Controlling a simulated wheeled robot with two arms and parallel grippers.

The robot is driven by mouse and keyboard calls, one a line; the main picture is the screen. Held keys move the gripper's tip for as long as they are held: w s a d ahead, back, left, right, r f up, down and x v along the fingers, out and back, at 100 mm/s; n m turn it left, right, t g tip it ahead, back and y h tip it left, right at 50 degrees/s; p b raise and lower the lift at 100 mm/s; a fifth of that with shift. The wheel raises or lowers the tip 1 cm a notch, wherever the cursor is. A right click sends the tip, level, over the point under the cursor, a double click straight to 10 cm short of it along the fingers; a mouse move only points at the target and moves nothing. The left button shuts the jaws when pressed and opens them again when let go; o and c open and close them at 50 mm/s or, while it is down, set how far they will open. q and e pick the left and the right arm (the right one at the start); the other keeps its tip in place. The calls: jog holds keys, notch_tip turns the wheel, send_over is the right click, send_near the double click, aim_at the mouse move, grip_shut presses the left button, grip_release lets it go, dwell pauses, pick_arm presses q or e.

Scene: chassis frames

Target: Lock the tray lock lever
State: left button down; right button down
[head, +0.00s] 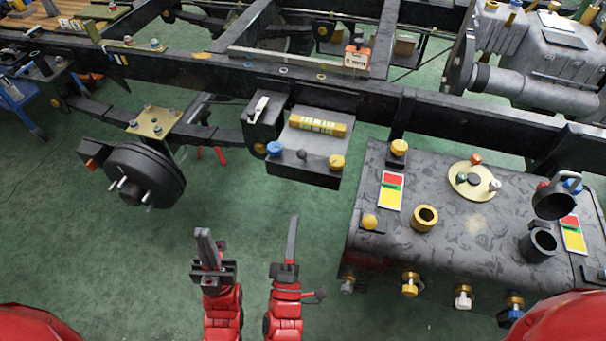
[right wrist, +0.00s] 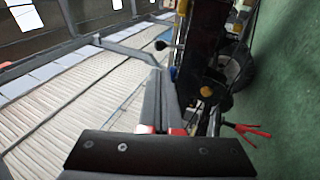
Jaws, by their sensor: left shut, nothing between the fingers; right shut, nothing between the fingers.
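A dark box-shaped tray (head: 318,168) hangs on the near side of the chassis rail. A yellow block (head: 318,125) lies on its top, with blue, black and yellow knobs along its front. A pale, short lever-like part (head: 261,107) sits on the black bracket just left of the tray; I cannot tell whether it is the lock lever or how it is set. My left gripper (head: 206,240) is shut and empty, low and left of the tray. My right gripper (head: 292,225) is shut, empty and below the tray, apart from it. Its shut fingers show in the right wrist view (right wrist: 164,102).
A black wheel hub (head: 146,176) stands left of the tray. A large dark tank (head: 470,235) with caps and fittings is at the right. The chassis rail (head: 200,68) runs behind. Green floor (head: 120,265) is clear around my grippers.

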aim_at(303, 156)
jog(key=b+x, duration=0.2)
jog(key=x, duration=1.2)
jog(key=shift+r, duration=0.1)
